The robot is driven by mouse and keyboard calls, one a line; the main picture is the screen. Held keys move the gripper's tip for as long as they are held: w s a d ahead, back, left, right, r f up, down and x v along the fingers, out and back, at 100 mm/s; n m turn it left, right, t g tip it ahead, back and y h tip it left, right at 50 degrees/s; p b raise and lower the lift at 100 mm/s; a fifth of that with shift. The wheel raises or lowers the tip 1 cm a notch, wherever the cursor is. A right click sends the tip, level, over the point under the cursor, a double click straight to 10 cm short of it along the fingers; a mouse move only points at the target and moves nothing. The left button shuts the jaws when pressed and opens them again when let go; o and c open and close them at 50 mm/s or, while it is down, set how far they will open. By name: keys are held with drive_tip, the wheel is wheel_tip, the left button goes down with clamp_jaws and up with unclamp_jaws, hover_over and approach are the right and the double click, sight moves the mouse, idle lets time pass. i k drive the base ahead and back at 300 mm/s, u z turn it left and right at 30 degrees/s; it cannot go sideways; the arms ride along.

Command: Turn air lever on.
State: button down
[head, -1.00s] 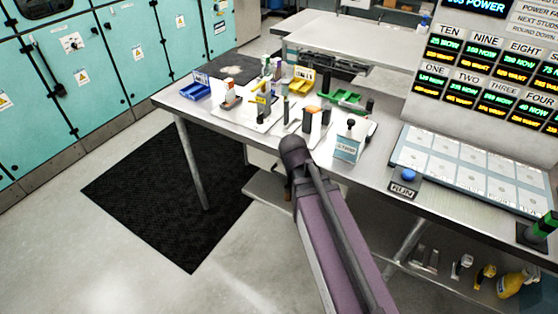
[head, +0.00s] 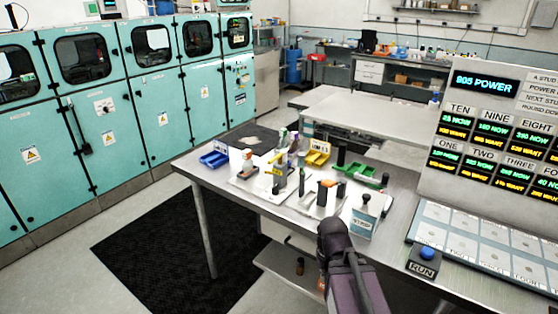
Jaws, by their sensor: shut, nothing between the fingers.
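The worktable (head: 225,185) carries several small modules. A white-based module (head: 250,180) near its left has upright parts and small coloured pieces. A second module (head: 322,198) with dark upright blocks and an orange part stands nearer the table's front. I cannot tell which small part is the air lever or how it is set. My arm, purple with a dark rounded end, rises from the bottom at the table's front edge. My gripper's fingers do not show.
A labelled white container (head: 363,220) is near the front. The RUN button (head: 427,253) and display board (head: 490,130) are at right. Floor at left is open.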

sight(279, 156)
drive_tip(key=u, duration=0.05)
drive_tip(key=k, duration=1.3)
drive_tip(key=u, duration=0.5)
drive_tip(key=i, duration=1.75)
drive_tip(key=z, duration=0.6)
